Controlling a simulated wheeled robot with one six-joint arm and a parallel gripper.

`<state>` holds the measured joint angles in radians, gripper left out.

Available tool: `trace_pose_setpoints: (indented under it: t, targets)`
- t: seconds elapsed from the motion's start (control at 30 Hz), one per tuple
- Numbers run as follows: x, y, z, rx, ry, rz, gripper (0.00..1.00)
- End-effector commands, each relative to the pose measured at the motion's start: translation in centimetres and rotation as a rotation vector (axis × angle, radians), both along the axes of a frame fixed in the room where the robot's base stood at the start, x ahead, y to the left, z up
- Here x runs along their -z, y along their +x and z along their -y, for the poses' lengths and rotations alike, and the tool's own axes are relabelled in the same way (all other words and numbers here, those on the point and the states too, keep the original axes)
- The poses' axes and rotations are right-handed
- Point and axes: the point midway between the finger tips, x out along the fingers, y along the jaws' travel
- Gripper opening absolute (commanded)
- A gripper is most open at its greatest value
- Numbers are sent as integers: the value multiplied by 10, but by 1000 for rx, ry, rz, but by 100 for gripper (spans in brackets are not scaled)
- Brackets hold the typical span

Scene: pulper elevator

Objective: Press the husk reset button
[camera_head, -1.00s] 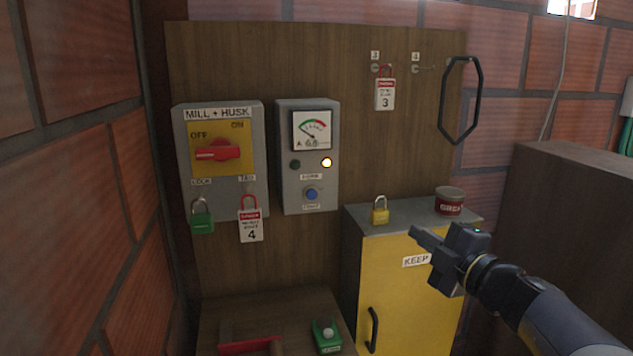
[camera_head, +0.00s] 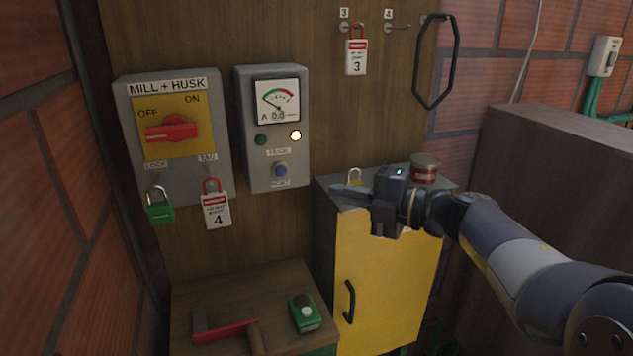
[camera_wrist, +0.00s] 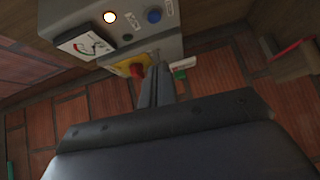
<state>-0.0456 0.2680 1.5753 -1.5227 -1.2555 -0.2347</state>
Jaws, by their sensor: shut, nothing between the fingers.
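The blue husk reset button (camera_head: 280,170) sits low on a grey control box (camera_head: 297,132) on the wooden panel. It also shows in the wrist view (camera_wrist: 153,16), right of the lit lamp. My gripper (camera_head: 340,190) is shut and empty, in front of the yellow cabinet's top. It is right of and slightly below the button, apart from it. In the wrist view the closed fingers (camera_wrist: 160,75) point toward the boxes, with the button above their tips. The box has a meter (camera_head: 276,100) at 0.0, a dark green lamp (camera_head: 261,140) and a lit lamp (camera_head: 295,136).
Left is the MILL + HUSK switch (camera_head: 171,132), with a green padlock (camera_head: 160,208) and red tag 4 (camera_head: 216,208).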

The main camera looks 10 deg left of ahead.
Motion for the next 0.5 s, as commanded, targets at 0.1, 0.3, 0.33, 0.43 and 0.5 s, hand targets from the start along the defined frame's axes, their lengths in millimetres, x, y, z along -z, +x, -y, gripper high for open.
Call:
trace_pose_setpoints:
  t: [0.1,0.3,0.33,0.43,0.5]
  targets:
    - [0,4,-17,-5,-1,-4,0]
    - [1,15,-58,-6,-1,-3,0]
    - [1,17,-65,-4,-1,-4,0]
    - [2,23,-86,-5,-1,-3,0]
    - [2,30,-95,0,0,-2,0]
